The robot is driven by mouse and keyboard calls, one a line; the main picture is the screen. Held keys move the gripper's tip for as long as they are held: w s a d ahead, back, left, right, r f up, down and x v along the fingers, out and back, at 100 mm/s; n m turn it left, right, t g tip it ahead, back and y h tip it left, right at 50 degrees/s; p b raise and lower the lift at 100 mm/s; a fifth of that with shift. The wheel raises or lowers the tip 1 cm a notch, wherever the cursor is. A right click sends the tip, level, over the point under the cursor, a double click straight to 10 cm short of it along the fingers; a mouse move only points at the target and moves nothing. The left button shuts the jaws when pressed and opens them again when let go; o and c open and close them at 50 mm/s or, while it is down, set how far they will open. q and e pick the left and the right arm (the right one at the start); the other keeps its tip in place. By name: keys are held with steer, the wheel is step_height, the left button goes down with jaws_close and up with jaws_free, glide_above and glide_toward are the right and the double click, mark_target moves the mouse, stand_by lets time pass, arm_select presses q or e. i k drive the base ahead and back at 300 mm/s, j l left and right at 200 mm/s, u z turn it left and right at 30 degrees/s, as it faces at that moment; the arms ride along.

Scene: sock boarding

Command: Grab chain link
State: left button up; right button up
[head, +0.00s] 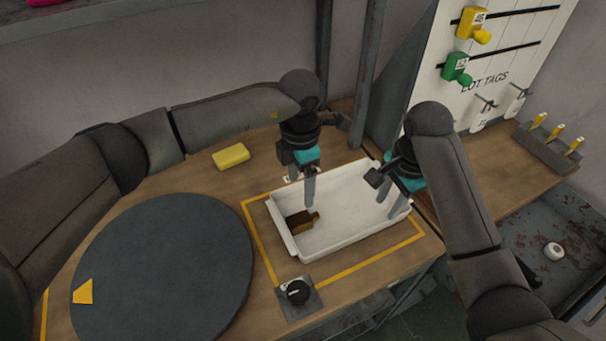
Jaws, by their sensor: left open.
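No clear chain link can be made out. A small brown piece (302,221) lies in the left end of the white tray (350,236), too small to identify. My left gripper (309,198) points down over the tray's left part, just above and behind the brown piece in the picture. It is open and holds nothing that I can see. My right gripper (391,203) points down at the tray's right end. Its fingers are small and partly hidden, so its opening is unclear.
A dark round turntable (165,270) with a yellow mark fills the table's left. A yellow block (231,156) lies behind it. A black knob (296,291) sits in front of the tray. A tag board (490,75) and a peg rack (548,146) stand at right.

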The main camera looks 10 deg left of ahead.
mark_target(526, 273)
steer(key=k+l, duration=1.2)
steer(key=l, duration=0.15)
